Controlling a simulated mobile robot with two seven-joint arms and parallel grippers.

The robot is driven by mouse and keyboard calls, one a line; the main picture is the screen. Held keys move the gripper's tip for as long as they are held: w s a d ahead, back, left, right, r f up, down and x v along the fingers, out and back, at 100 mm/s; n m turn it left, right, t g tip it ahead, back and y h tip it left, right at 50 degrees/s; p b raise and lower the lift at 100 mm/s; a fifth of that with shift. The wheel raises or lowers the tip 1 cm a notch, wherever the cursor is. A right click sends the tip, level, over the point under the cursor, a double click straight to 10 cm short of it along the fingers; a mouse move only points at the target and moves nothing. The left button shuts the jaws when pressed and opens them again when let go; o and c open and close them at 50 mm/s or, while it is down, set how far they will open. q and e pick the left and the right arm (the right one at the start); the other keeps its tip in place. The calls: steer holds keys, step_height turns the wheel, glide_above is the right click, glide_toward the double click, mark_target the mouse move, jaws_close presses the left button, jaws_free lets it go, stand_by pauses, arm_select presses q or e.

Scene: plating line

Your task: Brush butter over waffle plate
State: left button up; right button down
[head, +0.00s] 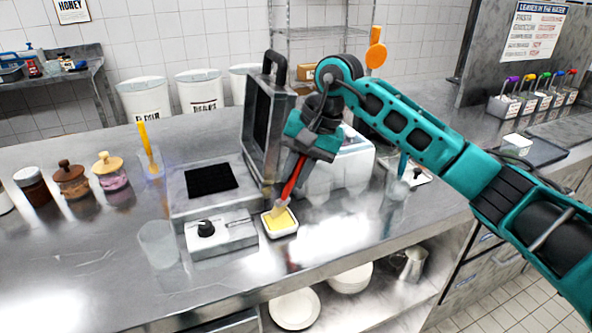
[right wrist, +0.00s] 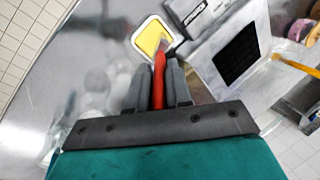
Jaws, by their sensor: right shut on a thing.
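My right gripper (head: 302,160) is shut on the red handle of a brush (head: 291,180), held tilted with its bristles down at a small white dish of yellow butter (head: 280,222). The right wrist view shows the red brush (right wrist: 159,80) between the fingers (right wrist: 158,85), its tip over the butter dish (right wrist: 152,38). I cannot tell how deep the bristles sit. The waffle maker (head: 210,190) stands open just left of the dish, its dark square plate (head: 211,179) facing up and its lid (head: 265,120) raised. My left gripper is not in view.
A clear cup (head: 158,244) stands left of the waffle maker's control box. A container with a yellow-handled tool (head: 149,150) and several lidded jars (head: 110,171) are farther left. A white appliance (head: 350,160) is behind my right gripper. The front left counter is clear.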

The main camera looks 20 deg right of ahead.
steer(key=shift+f, duration=0.15)
stand_by(0.4)
steer(key=shift+f+b, duration=0.55)
steer(key=shift+b, duration=0.15)
stand_by(1.5)
steer(key=shift+r, duration=0.1)
steer(key=shift+r+p, duration=1.45)
steer(key=shift+r, duration=2.05)
steer(key=shift+s, duration=0.1)
